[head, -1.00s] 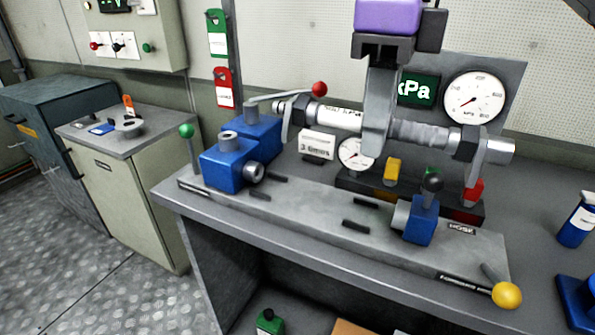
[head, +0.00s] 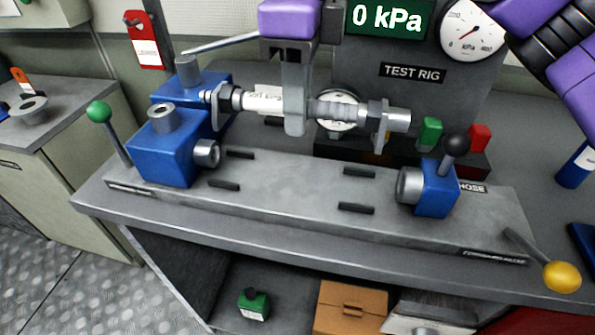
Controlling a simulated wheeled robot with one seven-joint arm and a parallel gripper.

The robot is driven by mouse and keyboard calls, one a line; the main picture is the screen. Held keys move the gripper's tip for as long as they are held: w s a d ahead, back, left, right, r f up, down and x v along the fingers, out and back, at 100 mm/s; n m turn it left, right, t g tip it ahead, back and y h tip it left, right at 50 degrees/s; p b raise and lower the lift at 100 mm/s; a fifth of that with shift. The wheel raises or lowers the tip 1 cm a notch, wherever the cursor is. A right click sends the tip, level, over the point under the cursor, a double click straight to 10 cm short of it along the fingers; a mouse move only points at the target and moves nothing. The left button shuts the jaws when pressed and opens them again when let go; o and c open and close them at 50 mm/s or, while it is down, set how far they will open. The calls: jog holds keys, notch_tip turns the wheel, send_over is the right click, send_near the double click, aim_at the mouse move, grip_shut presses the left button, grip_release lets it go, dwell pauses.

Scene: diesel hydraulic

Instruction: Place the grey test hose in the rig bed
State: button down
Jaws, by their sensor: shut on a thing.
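My gripper (head: 295,112) is shut on the grey test hose (head: 335,108), a ribbed grey length with a white label and metal fittings at both ends. It holds the hose roughly level, across the picture. The rig bed (head: 290,190) is the long grey plate on the bench, with short dark bars on it. The hose appears above the bed's rear side; the exact height gap is hard to tell. A blue block with a metal port (head: 168,148) stands at the bed's left, and a blue clamp (head: 436,187) with a black-knobbed lever at its right.
A green-knobbed lever (head: 100,115) stands at the left end and a yellow-knobbed lever (head: 560,276) at the right front. Behind are a 0 kPa display (head: 388,19), a gauge (head: 470,30) and coloured buttons. The bed's middle is clear between the blue parts.

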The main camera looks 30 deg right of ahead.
aim_at(299, 182)
notch_tip(299, 182, down, 10)
jog(key=shift+b, duration=1)
jog(key=shift+f, duration=0.1)
jog(key=c, duration=1.3)
grip_release()
notch_tip(299, 182, up, 12)
jog(key=p, duration=0.2)
jog(key=shift+p, duration=0.4)
jog(key=shift+s, duration=0.15)
